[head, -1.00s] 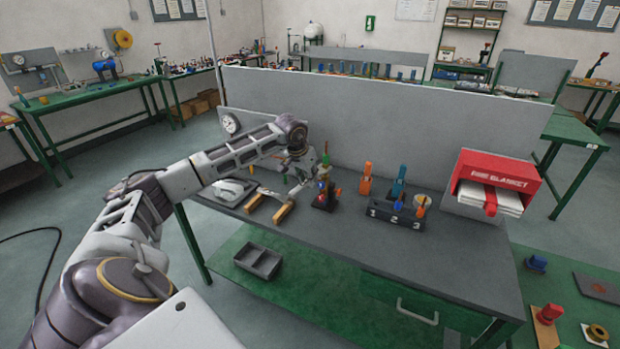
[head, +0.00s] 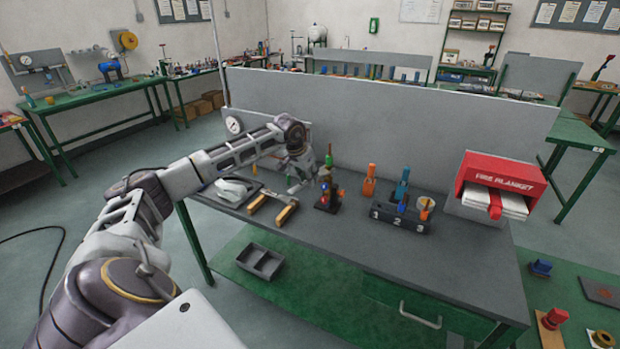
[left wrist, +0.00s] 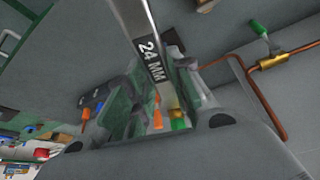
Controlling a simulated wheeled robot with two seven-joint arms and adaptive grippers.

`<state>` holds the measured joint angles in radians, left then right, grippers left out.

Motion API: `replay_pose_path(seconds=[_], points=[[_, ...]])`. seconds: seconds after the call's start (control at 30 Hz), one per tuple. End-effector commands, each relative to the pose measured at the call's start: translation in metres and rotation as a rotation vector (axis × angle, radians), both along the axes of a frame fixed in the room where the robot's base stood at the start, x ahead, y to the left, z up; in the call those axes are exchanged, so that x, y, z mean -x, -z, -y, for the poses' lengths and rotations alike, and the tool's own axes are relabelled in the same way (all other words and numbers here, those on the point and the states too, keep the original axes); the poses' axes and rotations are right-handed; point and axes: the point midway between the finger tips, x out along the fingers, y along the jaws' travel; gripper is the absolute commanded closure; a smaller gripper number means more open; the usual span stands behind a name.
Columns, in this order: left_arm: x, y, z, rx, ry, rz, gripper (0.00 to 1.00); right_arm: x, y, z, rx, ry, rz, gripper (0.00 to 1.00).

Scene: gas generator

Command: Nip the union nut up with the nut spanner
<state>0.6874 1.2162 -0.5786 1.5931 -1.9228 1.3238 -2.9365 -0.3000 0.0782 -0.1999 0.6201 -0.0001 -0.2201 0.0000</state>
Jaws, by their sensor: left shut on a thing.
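My left gripper (head: 299,174) is over the back left of the grey bench, close to the panel. In the left wrist view the gripper (left wrist: 150,112) is shut on a steel spanner (left wrist: 137,22) marked "24 MM". The spanner's working end is hidden behind the fingers. A brass fitting (left wrist: 272,62) with a green handle sits on copper pipe at the right of that view. A second green and brass piece (left wrist: 177,122) shows beside the fingers. I cannot tell which brass part is the union nut, or whether the spanner touches it. My right gripper is out of view.
A black stand (head: 327,203) with red and blue parts is just right of the gripper. A numbered black block (head: 398,217) holds coloured tools. A wooden-handled item (head: 287,212) lies in front. A fire blanket box (head: 500,178) stands at right. The bench's front right is clear.

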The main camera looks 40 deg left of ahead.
Motion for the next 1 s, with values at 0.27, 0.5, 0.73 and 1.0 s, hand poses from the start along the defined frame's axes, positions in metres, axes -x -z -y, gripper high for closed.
replay_pose_path(seconds=[0.27,0.5,0.73,1.0], points=[[0.000,-0.001,-0.001,-0.001,-0.001,0.001,1.00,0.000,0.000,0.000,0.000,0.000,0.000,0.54],[0.005,0.000,-0.002,-0.002,-0.010,0.001,1.00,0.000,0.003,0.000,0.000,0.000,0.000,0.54],[0.012,-0.001,-0.003,-0.002,-0.019,0.002,1.00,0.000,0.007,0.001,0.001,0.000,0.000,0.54],[0.021,0.000,-0.004,-0.004,-0.032,0.001,1.00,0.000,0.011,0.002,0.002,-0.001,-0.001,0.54]])
